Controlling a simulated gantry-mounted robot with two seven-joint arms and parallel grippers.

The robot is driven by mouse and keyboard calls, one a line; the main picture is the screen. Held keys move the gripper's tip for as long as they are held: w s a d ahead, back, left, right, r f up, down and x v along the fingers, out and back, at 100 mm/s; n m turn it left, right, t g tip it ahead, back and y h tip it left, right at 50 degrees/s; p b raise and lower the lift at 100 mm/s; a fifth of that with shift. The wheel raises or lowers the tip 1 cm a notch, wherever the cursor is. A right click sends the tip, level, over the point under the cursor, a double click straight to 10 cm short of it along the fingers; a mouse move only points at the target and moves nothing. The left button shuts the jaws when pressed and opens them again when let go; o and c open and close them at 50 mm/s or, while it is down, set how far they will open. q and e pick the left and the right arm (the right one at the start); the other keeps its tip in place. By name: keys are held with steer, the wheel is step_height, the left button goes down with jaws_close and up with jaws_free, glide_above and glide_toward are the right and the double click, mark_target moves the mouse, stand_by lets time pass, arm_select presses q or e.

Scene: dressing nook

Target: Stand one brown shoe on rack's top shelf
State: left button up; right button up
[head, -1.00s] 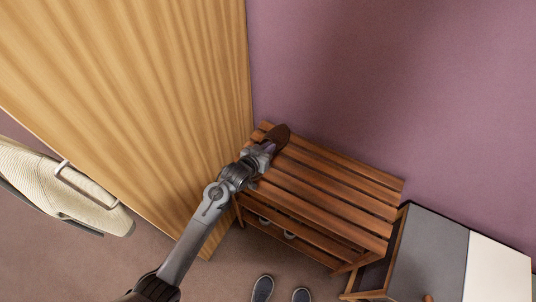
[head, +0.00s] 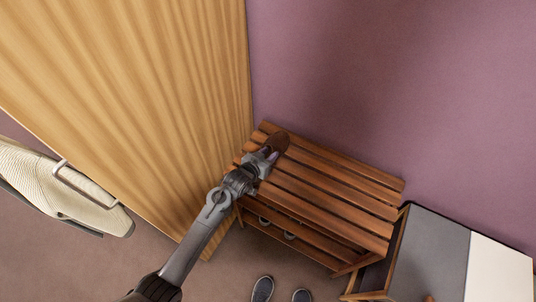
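A brown shoe (head: 279,140) is at the far left end of the wooden rack's top shelf (head: 335,198). My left gripper (head: 272,153) is at the near end of the shoe, low over the slats. Its fingers are partly hidden by the shoe and the wrist, so I cannot see for sure whether they still press on it. The shoe looks upright on or just above the slats; I cannot tell which. My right gripper does not show.
A tall wooden panel (head: 150,100) stands close on the left of the rack. Grey shoes (head: 262,289) are on the floor in front. A grey and white cabinet (head: 432,262) is at the right. The top shelf's right part is clear.

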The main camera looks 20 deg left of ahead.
arm_select(q)
steer(key=shift+r, duration=0.1)
steer(key=shift+s+r, duration=0.1)
steer(key=shift+s+a+r, duration=0.1)
steer(key=shift+s+r, duration=0.05)
steer(key=shift+s, duration=0.1)
steer(key=s+a+r+g+y, duration=0.1)
steer(key=s+r+g, duration=0.1)
steer(key=s, duration=1)
steer(key=s+r+g+p, duration=0.1)
steer(key=s+g, duration=0.3)
steer(key=s, duration=0.8)
steer(key=s+a+r+g+y, duration=0.1)
steer(key=s+r+g, duration=0.2)
steer(key=s, duration=0.9)
steer(key=shift+s+a+r+m+g+y+p, duration=0.15)
steer(key=shift+s+a+m+g+y+p, duration=0.15)
steer(key=shift+g+p, duration=0.1)
